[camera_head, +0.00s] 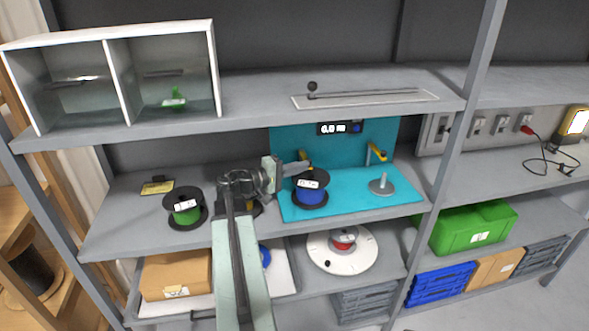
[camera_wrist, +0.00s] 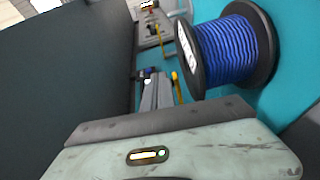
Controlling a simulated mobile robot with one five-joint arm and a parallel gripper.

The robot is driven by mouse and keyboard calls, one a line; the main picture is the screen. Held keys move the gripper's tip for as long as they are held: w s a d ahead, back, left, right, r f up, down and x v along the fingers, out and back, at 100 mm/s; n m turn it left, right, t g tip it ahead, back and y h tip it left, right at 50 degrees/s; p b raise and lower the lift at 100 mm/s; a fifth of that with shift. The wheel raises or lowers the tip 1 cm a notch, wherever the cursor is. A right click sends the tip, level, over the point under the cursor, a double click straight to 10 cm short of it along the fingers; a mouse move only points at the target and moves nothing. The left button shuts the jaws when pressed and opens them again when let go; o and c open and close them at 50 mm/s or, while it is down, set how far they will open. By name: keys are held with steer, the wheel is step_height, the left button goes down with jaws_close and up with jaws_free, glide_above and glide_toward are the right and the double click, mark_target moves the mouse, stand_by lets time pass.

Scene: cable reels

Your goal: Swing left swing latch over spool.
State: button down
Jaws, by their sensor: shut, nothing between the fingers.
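A blue spool (camera_head: 310,192) with black flanges stands upright on the teal station at the left of its base; it also shows large in the wrist view (camera_wrist: 235,50). The left swing latch (camera_head: 303,156) is a small yellow part behind the spool, partly hidden by my gripper. A yellow bar, probably this latch (camera_wrist: 177,86), shows beside my fingers in the wrist view. My gripper (camera_head: 306,167) is shut and empty, its tips close to the latch above the spool's rear. Contact cannot be told. The right latch (camera_head: 377,152) is yellow on a grey post, turned away from the spool.
A bare grey peg on a disc (camera_head: 382,185) stands right of the spool. A display (camera_head: 339,128) is on the teal back panel. A green spool (camera_head: 186,208) stands left of my arm. The upper shelf (camera_head: 250,98) runs above the station.

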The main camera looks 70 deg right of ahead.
steer(key=shift+s+d, duration=0.2)
steer(key=shift+s, duration=0.65)
steer(key=shift+w, duration=0.15)
steer(key=shift+w+a, duration=0.15)
steer(key=v, duration=0.7)
steer(key=shift+w+a, duration=0.15)
